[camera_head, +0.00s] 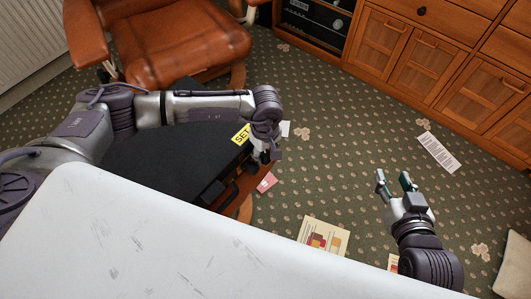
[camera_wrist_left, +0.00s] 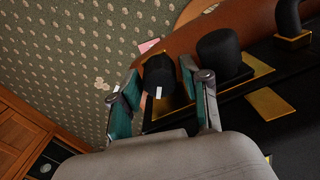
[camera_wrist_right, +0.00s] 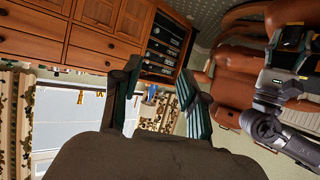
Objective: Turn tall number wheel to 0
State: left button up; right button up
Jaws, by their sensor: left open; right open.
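A black case (camera_head: 155,160) with a yellow SET label (camera_head: 241,136) lies below my left arm. In the left wrist view, a black cylindrical wheel (camera_wrist_left: 159,72) with a small white mark stands on the case's edge. A second, wider-looking black wheel (camera_wrist_left: 219,52) stands to its right on a gold-coloured plate. I cannot tell for sure which is the tall one, and no digits are readable. My left gripper (camera_head: 262,157) is open, its fingers on either side of the marked wheel; contact is not clear. My right gripper (camera_head: 394,182) is open and empty above the carpet.
A white scratched surface (camera_head: 190,240) fills the near side. A brown leather chair (camera_head: 180,45) stands behind the case, and wooden cabinets (camera_head: 440,60) line the back right. Papers (camera_head: 438,152) and a booklet (camera_head: 323,236) lie on the carpet. The carpet between the grippers is mostly free.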

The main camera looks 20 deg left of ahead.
pick_arm(q)
jog(key=c, duration=0.9)
jog(key=shift+o, duration=0.2)
jog(key=shift+n, duration=1.1)
jog(key=n+p, duration=0.1)
jog(key=n, duration=0.1)
jog(key=shift+n, duration=1.5)
pick_arm(e)
jog(key=s+d+f+g+h, duration=0.1)
jog(key=s+f+g, duration=0.2)
jog(key=s+f, duration=0.1)
jog(key=shift+s+d+f+g, duration=0.15)
jog(key=shift+d+g, duration=0.25)
